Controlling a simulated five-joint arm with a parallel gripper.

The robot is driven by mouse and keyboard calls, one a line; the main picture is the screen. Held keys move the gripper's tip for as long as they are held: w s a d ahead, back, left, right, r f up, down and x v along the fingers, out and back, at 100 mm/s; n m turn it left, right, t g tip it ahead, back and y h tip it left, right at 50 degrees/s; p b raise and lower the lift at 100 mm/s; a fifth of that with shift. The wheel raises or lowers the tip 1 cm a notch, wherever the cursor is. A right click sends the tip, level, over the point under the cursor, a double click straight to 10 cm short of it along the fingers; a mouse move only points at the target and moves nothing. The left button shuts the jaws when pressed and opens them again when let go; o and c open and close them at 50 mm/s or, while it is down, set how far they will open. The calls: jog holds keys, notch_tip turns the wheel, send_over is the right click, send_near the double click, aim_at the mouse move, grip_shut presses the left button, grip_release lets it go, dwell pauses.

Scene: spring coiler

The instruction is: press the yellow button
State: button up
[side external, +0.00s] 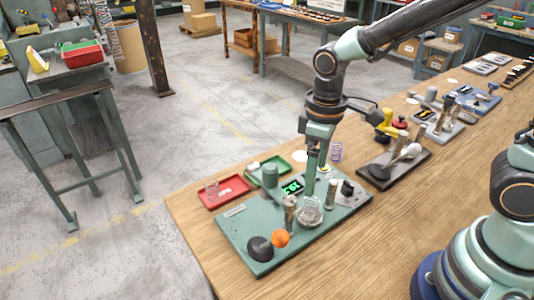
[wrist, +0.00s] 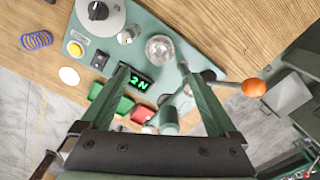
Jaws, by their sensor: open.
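The yellow button (wrist: 74,48) sits at the corner of the green coiler panel (wrist: 72,32), left in the wrist view. In the side view I cannot make it out clearly; my gripper stands about there. My gripper (wrist: 153,70) is open and empty, its fingers pointing at the panel. The button lies to the left of the left finger, apart from it. In the side view my gripper (side external: 313,184) hangs over the far part of the green panel (side external: 235,232), by the lit green display (side external: 291,187).
The panel carries a clear dome (side external: 309,212), an orange ball (side external: 281,238), a black dome (side external: 260,248) and a black knob (wrist: 98,10). A purple spring (wrist: 37,40) stands beyond the panel. A red tray (side external: 223,191) and green tray (side external: 269,165) lie behind. Other fixtures fill the table rightward.

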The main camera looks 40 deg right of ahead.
grip_shut()
dwell(1.5)
